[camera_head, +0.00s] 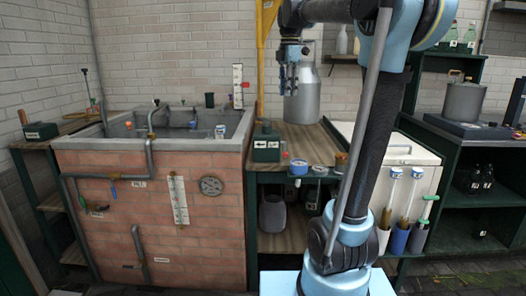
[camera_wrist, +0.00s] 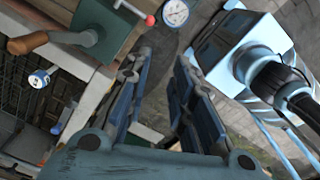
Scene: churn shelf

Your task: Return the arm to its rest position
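My gripper (camera_head: 289,84) hangs from my raised, bent arm in the head view, fingers down, above the wooden counter (camera_head: 310,147) and in front of the grey metal can (camera_head: 307,98). In the wrist view my gripper (camera_wrist: 161,66) shows two dark blue fingers apart, with paving visible between them and nothing held. My pale blue arm base stands at the lower middle of the head view. The task names no other object.
A brick vat (camera_head: 150,215) with pipes stands left of the counter. A green box (camera_head: 266,148) sits on the counter. A white chest (camera_head: 400,150) is partly behind my arm. The wrist view shows a wooden-handled crank (camera_wrist: 40,41) and a round gauge (camera_wrist: 175,13).

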